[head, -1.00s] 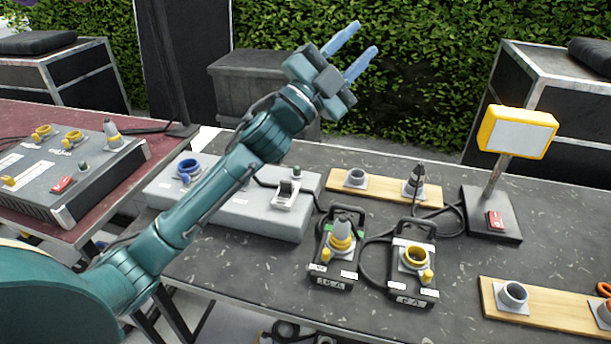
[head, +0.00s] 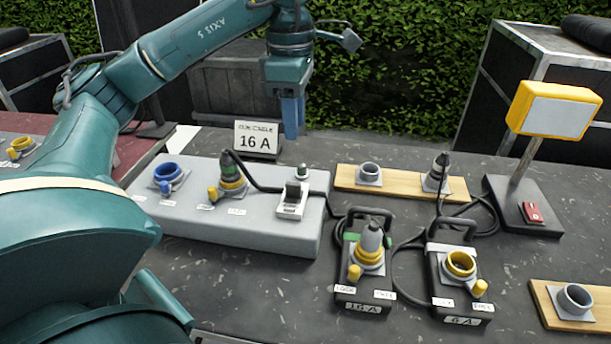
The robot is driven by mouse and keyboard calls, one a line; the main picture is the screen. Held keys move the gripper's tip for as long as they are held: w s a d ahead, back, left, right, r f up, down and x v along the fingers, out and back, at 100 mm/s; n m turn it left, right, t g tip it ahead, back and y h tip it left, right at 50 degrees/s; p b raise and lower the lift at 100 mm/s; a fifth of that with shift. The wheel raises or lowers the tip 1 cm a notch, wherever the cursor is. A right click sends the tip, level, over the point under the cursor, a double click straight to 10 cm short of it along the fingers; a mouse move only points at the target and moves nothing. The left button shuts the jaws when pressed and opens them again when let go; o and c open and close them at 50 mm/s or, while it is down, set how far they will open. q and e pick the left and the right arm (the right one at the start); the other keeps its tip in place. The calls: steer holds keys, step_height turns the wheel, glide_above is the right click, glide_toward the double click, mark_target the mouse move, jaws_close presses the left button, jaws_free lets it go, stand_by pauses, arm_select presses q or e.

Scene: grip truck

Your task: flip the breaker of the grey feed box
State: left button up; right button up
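The grey feed box (head: 270,236) lies on the dark table, left of the middle. Its breaker (head: 292,200) is a dark lever in a white housing at the box's right end; I cannot tell which way it is set. My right gripper is not in view.
A blue socket (head: 168,178) and a yellow socket with a plugged-in cable (head: 232,180) are left of the breaker. A 16 A sign (head: 257,140) stands behind. Two black boxes (head: 362,290) (head: 460,300) stand right. A yellow lamp (head: 553,108) is at the far right.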

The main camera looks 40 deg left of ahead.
arm_select(q)
steer(key=b, duration=0.5)
glide_above(293, 183)
step_height(293, 183, down, 9)
steer(key=shift+r, duration=0.2)
step_height(293, 183, down, 3)
steer(key=shift+r+b, duration=0.2)
steer(key=shift+b, duration=0.45)
steer(key=shift+f, duration=0.9)
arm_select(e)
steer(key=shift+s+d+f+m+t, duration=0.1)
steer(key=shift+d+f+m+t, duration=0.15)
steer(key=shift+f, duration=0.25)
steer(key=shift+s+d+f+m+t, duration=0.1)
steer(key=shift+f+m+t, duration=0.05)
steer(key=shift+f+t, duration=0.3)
arm_select(q)
steer(key=shift+c, duration=0.4)
jaws_close()
